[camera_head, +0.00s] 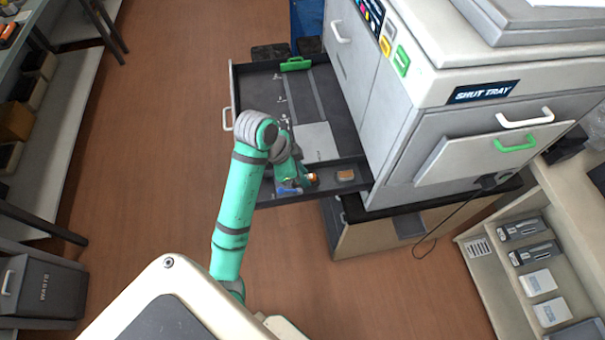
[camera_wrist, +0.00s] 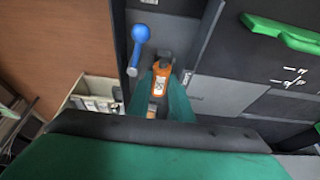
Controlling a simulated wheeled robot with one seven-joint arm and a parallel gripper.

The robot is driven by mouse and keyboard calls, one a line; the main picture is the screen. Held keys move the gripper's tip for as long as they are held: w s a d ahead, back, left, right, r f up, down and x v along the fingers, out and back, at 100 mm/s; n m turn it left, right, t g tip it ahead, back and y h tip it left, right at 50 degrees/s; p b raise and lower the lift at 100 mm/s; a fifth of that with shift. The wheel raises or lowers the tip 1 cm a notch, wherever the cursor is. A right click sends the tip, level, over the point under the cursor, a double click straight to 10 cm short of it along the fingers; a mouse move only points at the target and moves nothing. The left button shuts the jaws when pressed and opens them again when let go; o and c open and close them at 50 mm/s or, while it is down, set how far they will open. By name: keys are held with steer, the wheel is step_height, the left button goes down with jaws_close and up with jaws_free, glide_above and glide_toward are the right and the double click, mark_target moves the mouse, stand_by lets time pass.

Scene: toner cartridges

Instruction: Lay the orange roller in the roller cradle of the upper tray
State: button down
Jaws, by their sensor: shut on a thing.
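My gripper (camera_wrist: 163,92) is shut on an orange piece with a dark end and a pale label, which I take for the orange roller (camera_wrist: 160,82). In the head view the roller (camera_head: 313,178) shows as a small orange spot beside my gripper (camera_head: 303,182), over the near strip of the pulled-out tray (camera_head: 265,88). My arm covers part of the tray. I cannot tell whether the roller touches the tray floor. The roller cradle cannot be made out clearly.
A blue round-headed piece (camera_wrist: 139,33) lies beside the roller; it also shows in the head view (camera_head: 289,190). An orange-brown piece (camera_head: 345,174) sits in the strip to the right. A pale flat panel (camera_head: 316,142) lies behind. The printer body (camera_head: 400,130) stands close on the right.

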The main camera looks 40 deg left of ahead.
steer(key=shift+f, duration=0.3)
steer(key=c, duration=1.9)
jaws_free()
steer(key=shift+o, duration=0.2)
steer(key=shift+r, duration=0.1)
steer(key=shift+w+r, duration=0.1)
steer(key=shift+r, duration=0.1)
steer(key=v, duration=1.2)
